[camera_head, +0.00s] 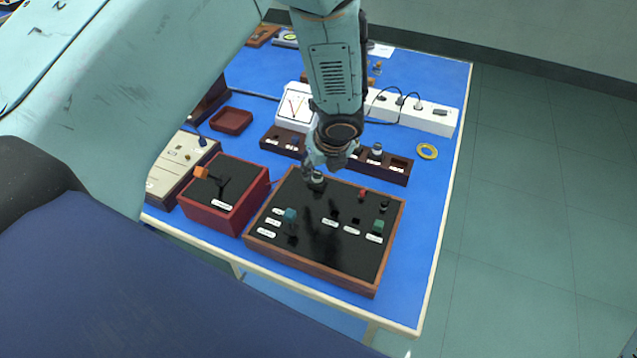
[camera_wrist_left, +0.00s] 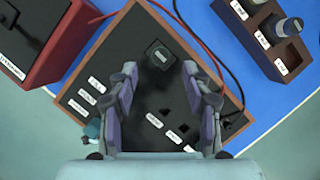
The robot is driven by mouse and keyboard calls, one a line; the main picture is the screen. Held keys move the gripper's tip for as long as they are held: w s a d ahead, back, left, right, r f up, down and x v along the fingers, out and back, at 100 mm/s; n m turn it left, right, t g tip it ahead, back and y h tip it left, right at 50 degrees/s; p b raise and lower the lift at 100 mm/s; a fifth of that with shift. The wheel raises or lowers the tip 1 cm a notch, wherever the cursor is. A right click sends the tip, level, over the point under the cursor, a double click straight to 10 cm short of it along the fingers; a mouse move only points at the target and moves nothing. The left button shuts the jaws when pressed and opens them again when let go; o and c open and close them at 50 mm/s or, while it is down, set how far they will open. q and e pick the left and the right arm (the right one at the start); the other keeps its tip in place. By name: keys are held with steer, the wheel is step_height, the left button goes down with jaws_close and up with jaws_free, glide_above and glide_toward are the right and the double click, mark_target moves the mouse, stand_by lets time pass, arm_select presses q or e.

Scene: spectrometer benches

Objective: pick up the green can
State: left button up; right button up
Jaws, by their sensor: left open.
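A small green can-like piece (camera_head: 378,226) stands at the right front of a black-topped, wood-framed board (camera_head: 345,272). A teal piece (camera_head: 290,214) stands on the board's left; it also shows at the lower left of the left wrist view (camera_wrist_left: 92,128). My left gripper (camera_head: 318,168) is open and points down over the board's back edge. A dark piece with a pale rim (camera_head: 316,181) sits just below it; in the left wrist view this piece (camera_wrist_left: 159,54) lies between and beyond the open fingers. Nothing is held. My right gripper is out of view.
A red box with a black top (camera_head: 226,222) stands left of the board. A wooden rack (camera_head: 393,172), a white power strip (camera_head: 435,118) and a yellow ring (camera_head: 427,151) are behind. Red and black leads cross the back. Blue tabletop (camera_head: 415,250) is free on the right.

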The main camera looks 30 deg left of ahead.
mark_target(318, 174)
arm_select(q)
steer(key=x, duration=0.4)
steer(key=shift+w+a+r, duration=0.1)
steer(key=shift+w+a, duration=0.05)
steer(key=shift+a, duration=0.05)
steer(key=shift+d, duration=0.1)
steer(key=shift+c, duration=0.2)
steer(key=shift+c, duration=0.8)
jaws_close()
